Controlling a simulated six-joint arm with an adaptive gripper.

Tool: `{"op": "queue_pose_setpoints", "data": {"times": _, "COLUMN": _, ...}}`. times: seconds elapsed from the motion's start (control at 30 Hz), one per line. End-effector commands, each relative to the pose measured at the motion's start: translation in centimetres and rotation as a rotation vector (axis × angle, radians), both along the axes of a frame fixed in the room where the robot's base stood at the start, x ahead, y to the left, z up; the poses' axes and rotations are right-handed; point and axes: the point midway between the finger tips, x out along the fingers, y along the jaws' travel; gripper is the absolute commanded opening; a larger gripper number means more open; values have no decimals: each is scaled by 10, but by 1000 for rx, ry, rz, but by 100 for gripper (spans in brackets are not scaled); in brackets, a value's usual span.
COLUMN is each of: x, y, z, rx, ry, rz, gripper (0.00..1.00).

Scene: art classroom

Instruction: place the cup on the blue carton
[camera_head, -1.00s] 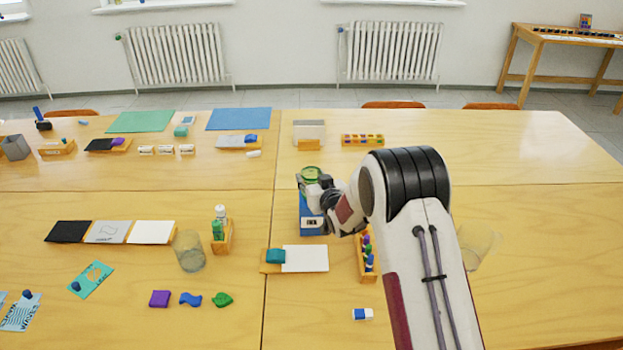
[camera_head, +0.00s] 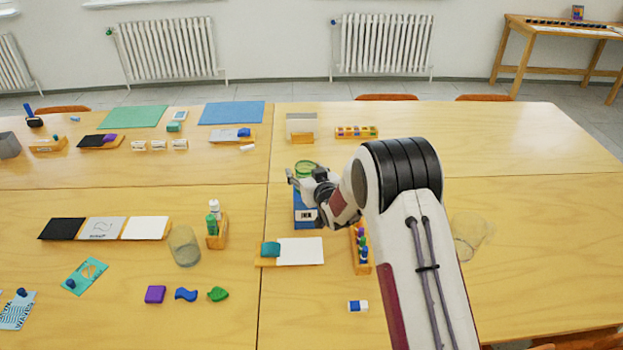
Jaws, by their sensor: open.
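A green-rimmed see-through cup (camera_head: 306,167) stands upright at the far end of the blue carton (camera_head: 305,214), which has a white "INK" label on its front. The cup seems to rest on the carton's top, but my gripper hides its base, so I cannot tell for sure. My gripper (camera_head: 298,178) is open, right at the near side of the cup and above the carton. I see no clear grip on the cup.
A clear glass (camera_head: 184,246) stands at left and another (camera_head: 470,238) right of my arm. A bottle holder (camera_head: 217,232), a card tray (camera_head: 292,252) and a rack of colored pieces (camera_head: 361,250) stand near the carton. The table's right far part is clear.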

Motion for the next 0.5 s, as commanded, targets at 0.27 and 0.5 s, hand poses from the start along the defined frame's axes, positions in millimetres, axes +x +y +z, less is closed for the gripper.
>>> {"op": "queue_pose_setpoints", "data": {"times": 0.27, "x": -12, "y": -4, "z": 4, "rx": 0, "ry": 1, "rz": 0, "gripper": 54}}
{"op": "queue_pose_setpoints", "data": {"times": 0.5, "x": -31, "y": -10, "z": 11, "rx": 1, "ry": 0, "rz": 0, "gripper": 54}}
